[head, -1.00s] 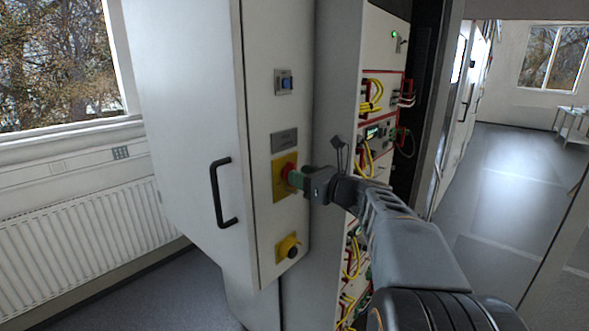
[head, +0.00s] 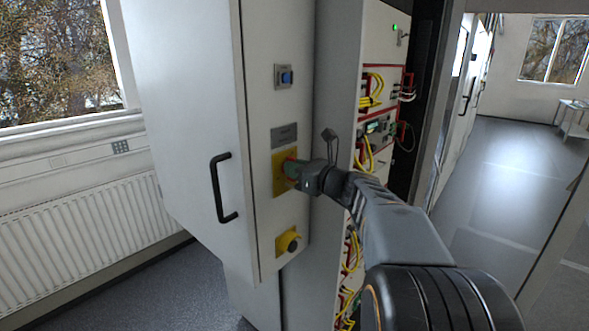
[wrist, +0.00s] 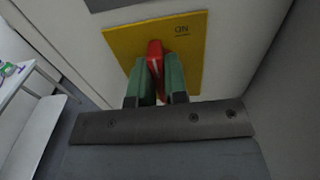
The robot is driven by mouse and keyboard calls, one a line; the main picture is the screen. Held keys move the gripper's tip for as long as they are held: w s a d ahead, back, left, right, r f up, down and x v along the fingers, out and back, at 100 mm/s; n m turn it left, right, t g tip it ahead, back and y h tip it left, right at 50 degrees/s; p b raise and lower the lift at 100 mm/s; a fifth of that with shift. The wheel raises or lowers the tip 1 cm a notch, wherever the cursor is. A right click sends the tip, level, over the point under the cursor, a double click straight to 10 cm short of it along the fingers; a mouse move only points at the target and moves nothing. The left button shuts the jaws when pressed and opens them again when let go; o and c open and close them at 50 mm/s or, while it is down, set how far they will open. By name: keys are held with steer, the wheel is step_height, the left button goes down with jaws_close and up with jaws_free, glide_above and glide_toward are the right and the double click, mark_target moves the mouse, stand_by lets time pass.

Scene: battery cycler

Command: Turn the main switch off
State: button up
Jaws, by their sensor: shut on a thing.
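The main switch is a red handle (wrist: 155,58) on a yellow plate (wrist: 190,40) fixed to the grey cabinet panel. In the wrist view, an "ON" marking shows at the plate's upper right. My gripper (wrist: 160,80) has green fingers, one on each side of the red handle, and is shut on it. In the head view, my gripper (head: 291,170) reaches the yellow plate (head: 279,184) from the right and hides most of the handle. The switch's exact angle is hard to tell.
A blue button (head: 287,77) sits above the switch, and a black knob on a yellow plate (head: 289,242) below it. A black door handle (head: 217,188) stands out at the left. Racks with yellow cables (head: 372,90) are close on the right.

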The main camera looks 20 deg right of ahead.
steer(key=shift+f+n+b, duration=0.1)
steer(key=shift+n+b, duration=0.2)
steer(key=shift+b, duration=0.2)
jaws_close()
steer(key=shift+f+b, duration=0.1)
steer(key=shift+b, duration=0.35)
steer(key=n+b, duration=0.2)
steer(key=b, duration=0.1)
steer(key=shift+a+f+n+b, duration=0.1)
steer(key=shift+f+n+b, duration=0.05)
steer(key=shift+n+b, duration=0.2)
steer(key=n+b, duration=0.2)
steer(key=b, duration=0.1)
steer(key=n+b, duration=0.3)
steer(key=shift+s+a+f+n+b, duration=0.15)
steer(key=shift+n+b, duration=0.1)
steer(key=shift+b, duration=0.15)
steer(key=n+b, duration=0.4)
steer(key=shift+b, duration=0.3)
steer(key=shift+a+n+b, duration=0.1)
steer(key=shift+n+b, duration=1.7)
steer(key=shift+n, duration=1)
